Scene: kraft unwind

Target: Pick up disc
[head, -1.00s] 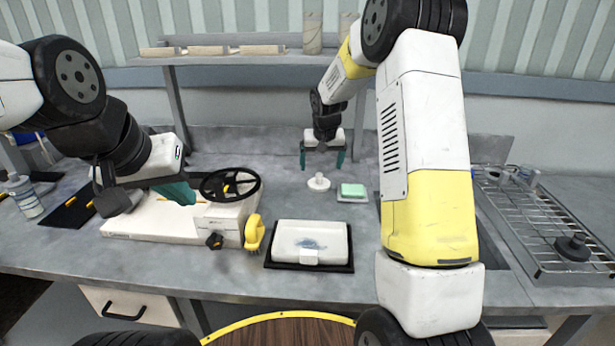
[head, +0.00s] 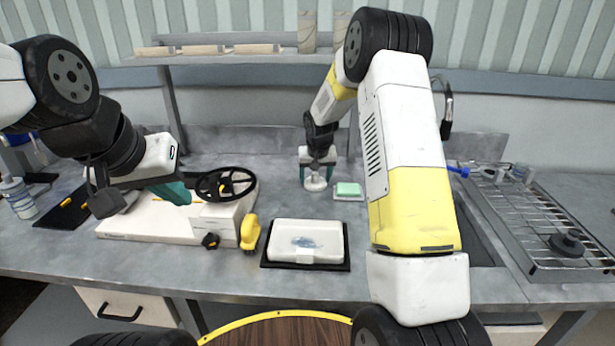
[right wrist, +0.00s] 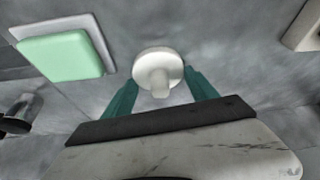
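A white round disc with a raised knob (head: 315,184) stands on the grey counter behind the white tray. It also shows in the right wrist view (right wrist: 158,62), just beyond and between the fingertips. My right gripper (head: 317,170) points down over the disc, with its teal fingers apart on either side. In the right wrist view my right gripper (right wrist: 163,92) is open, and nothing shows clamped in it. My left gripper (head: 172,192) is over the white machine at the left, away from the disc. Its finger gap is not clear.
A green block on a pale dish (head: 348,190) sits just right of the disc. A white tray on a black mat (head: 305,243) lies in front. The white machine with a black handwheel (head: 226,184) is left. A wire rack (head: 535,225) holds a dark round piece (head: 567,243).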

